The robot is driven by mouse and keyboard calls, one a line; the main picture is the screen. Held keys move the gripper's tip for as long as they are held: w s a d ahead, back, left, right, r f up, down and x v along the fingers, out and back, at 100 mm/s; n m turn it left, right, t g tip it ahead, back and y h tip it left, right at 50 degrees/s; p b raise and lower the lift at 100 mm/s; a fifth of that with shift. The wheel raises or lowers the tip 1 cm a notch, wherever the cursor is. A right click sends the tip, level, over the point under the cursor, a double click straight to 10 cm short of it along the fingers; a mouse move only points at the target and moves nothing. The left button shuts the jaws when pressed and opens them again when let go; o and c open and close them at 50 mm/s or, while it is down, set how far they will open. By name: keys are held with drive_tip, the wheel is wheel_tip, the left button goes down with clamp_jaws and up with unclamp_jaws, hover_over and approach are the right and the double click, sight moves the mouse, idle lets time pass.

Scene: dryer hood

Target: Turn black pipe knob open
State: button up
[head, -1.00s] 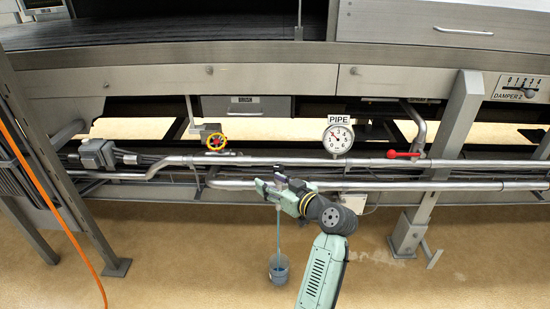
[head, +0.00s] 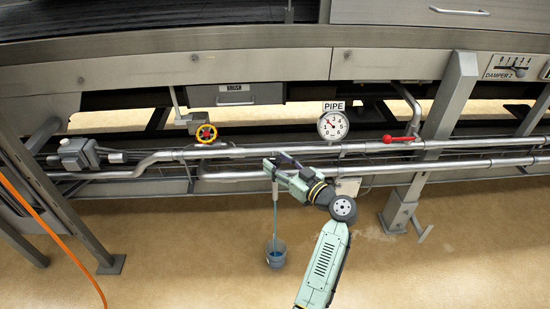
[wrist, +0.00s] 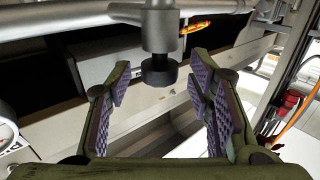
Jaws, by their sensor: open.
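The black pipe knob (wrist: 159,70) hangs from a grey metal stem in the wrist view. It shows in the gap between the two purple-padded fingers of my gripper (wrist: 160,82). The fingers are open, one on each side, with visible space between each pad and the knob. I cannot tell how deep the knob sits between them. In the head view my green gripper (head: 273,169) is at the silver pipes, left of and below the round gauge. The knob cannot be made out there; the gripper seems to cover it.
A small bucket (head: 276,254) stands on the floor below my gripper. A metal post (head: 436,135) stands at right. An orange hose (head: 55,240) runs at left.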

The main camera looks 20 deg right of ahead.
drive_tip(key=shift+x, duration=0.9)
drive_tip(key=shift+c, duration=0.2)
